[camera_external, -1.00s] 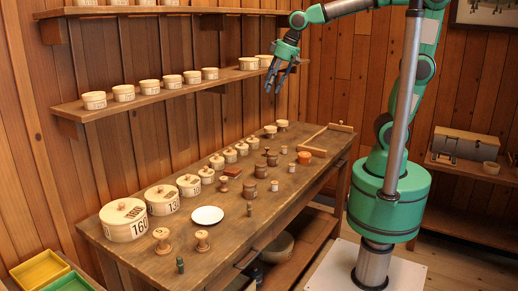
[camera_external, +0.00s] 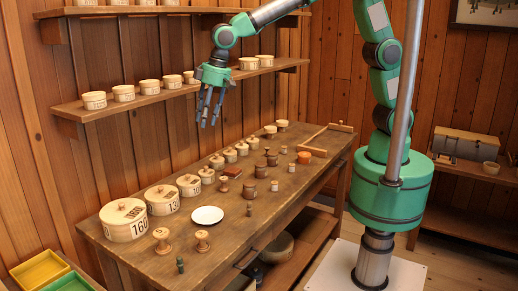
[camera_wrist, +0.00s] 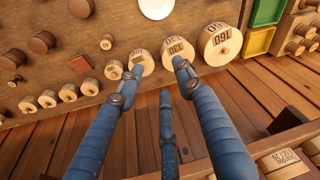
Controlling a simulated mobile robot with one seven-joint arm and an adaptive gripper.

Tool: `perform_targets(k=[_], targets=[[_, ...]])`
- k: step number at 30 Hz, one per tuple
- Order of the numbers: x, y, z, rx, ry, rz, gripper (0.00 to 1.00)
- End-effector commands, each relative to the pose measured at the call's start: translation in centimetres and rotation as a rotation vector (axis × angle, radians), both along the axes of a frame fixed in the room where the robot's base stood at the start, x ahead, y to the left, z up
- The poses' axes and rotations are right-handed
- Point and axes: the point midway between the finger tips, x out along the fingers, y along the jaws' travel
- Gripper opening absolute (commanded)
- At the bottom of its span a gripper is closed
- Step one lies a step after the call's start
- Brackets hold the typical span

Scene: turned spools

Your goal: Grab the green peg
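The green peg (camera_external: 180,265) is small and dark green. It stands upright on the near left end of the wooden workbench (camera_external: 232,240), in front of two pale wooden spools, in the external view. I cannot make it out in the wrist view. My gripper (camera_external: 209,122) hangs in the air above the back of the bench, near the lower wall shelf, well away from the peg. Its blue fingers are spread apart and empty, and they also show in the wrist view (camera_wrist: 158,75).
Numbered round boxes (camera_external: 124,219) line the back of the bench. A white plate (camera_external: 207,215) lies near its middle, with several jars and spools to the right. Yellow (camera_external: 40,270) and green trays sit at the left.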

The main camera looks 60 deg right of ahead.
Motion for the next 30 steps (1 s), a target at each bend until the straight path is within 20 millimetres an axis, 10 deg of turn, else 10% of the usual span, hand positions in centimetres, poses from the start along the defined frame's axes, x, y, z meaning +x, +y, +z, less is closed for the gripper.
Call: perform_targets(k=[18, 30], targets=[[-9.2, 22.2, -11.5, -0.058, 0.051, 0.184, 0.37], [-16.5, 30.5, -18.4, -0.085, 0.066, 0.264, 0.37]])
